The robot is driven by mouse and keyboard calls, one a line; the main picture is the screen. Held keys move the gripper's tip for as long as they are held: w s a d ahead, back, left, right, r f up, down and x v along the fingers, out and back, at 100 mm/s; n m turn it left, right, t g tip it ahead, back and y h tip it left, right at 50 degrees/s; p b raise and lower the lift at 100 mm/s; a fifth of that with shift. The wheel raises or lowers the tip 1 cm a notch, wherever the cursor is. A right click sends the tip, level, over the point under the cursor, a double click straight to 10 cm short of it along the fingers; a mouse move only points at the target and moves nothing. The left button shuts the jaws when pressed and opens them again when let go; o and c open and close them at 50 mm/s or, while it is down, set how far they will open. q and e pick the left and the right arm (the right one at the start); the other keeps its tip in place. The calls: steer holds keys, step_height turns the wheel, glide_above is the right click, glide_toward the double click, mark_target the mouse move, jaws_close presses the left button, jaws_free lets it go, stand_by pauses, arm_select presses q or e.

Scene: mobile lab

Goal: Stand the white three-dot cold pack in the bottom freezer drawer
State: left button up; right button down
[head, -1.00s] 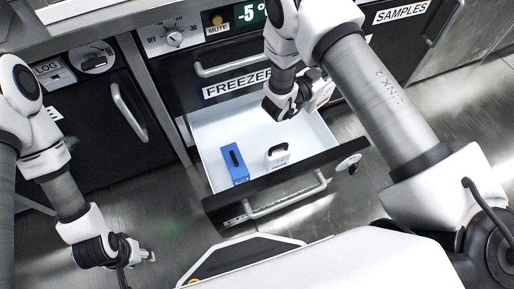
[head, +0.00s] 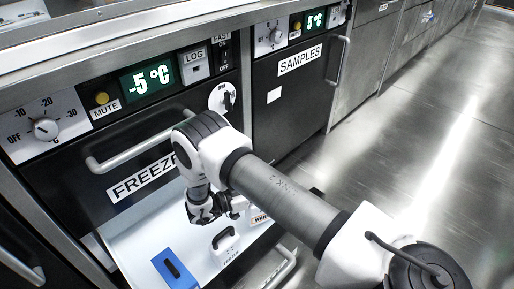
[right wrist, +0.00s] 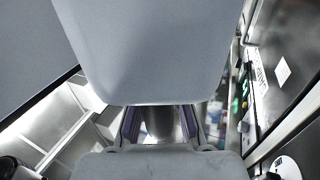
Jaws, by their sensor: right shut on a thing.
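My right gripper (head: 207,213) is over the open freezer drawer (head: 128,243), shut on a white pack (head: 259,215) that is mostly hidden behind it; part of a label starting "WAR" shows. In the right wrist view a large pale grey, round-cornered face (right wrist: 155,55), apparently this pack, fills the upper middle beyond the fingers (right wrist: 160,125). No dots can be made out. My left gripper is out of view.
The freezer front (head: 100,165) with its bar handle rises behind the drawer. The samples unit (head: 285,100) stands to the right. Open floor (head: 430,130) lies farther right. The drawer's near left part is cut off by the picture edge.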

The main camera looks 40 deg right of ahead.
step_height(320, 180, down, 7)
steer(key=b, duration=0.3)
steer(key=shift+r, duration=0.2)
steer(key=c, duration=1.2)
jaws_free()
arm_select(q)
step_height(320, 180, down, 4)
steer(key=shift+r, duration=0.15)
arm_select(e)
steer(key=shift+o, duration=0.2)
steer(key=shift+r, duration=0.1)
steer(key=shift+w+a+r+p, duration=0.1)
steer(key=shift+a+r+p, duration=0.05)
steer(key=shift+a+p, duration=0.15)
steer(key=p+v, duration=0.1)
steer(key=v, duration=0.5)
steer(key=shift+a+p, duration=0.1)
steer(key=shift+p, duration=0.3)
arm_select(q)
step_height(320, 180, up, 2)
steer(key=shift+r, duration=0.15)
arm_select(e)
steer(key=shift+w+a, duration=0.1)
steer(key=shift+a, duration=0.25)
